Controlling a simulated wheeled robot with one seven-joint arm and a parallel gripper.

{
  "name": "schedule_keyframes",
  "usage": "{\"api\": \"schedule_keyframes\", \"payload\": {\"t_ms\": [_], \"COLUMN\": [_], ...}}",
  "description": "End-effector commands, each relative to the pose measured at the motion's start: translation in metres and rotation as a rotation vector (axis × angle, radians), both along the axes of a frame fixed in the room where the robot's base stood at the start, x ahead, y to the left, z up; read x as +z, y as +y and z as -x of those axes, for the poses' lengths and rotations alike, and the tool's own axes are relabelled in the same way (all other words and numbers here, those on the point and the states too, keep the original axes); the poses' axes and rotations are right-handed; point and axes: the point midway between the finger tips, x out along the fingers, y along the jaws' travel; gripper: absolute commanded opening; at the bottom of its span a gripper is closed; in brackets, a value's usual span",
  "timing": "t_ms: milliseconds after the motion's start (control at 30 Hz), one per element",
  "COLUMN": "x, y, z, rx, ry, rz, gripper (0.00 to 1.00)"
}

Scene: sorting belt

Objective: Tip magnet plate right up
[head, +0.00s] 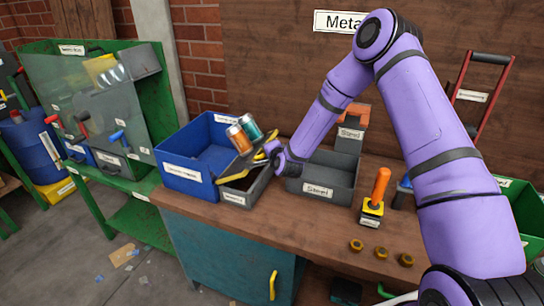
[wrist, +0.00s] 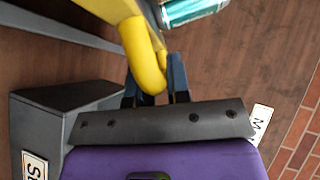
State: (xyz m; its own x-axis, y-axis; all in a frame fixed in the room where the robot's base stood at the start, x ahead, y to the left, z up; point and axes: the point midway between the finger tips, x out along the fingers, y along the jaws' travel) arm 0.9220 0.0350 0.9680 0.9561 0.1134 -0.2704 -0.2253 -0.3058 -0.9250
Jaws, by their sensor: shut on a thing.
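The magnet plate (head: 243,162) is a dark slab with yellow handle parts. It is tilted above the small grey bin (head: 262,187) at the left of the bench. An orange-brown can (head: 238,140) and a teal can (head: 251,127) sit at its upper side and appear to touch it. My gripper (head: 273,150) is at the plate's right end. In the wrist view, its dark fingers (wrist: 155,88) are shut on the yellow handle (wrist: 147,55). The teal can (wrist: 192,9) also shows there. Most of the plate's face is hidden.
A blue bin (head: 178,182) stands left of the plate. A grey bin labelled Steel (head: 318,188) is close on the right. An orange-handled tool (head: 380,187) and several brass nuts (head: 381,252) are farther right. The bench front (head: 285,225) is clear.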

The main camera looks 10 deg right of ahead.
Motion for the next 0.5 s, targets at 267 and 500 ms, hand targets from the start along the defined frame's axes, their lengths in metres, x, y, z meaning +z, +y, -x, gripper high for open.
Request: {"api": "schedule_keyframes", "payload": {"t_ms": [267, 500], "x": [0.022, 0.036], "y": [0.015, 0.027], "z": [-0.010, -0.018], "rx": [0.003, 0.003], "ry": [0.075, 0.144], "rz": [0.111, 0.205], "gripper": [0.00, 0.00]}}
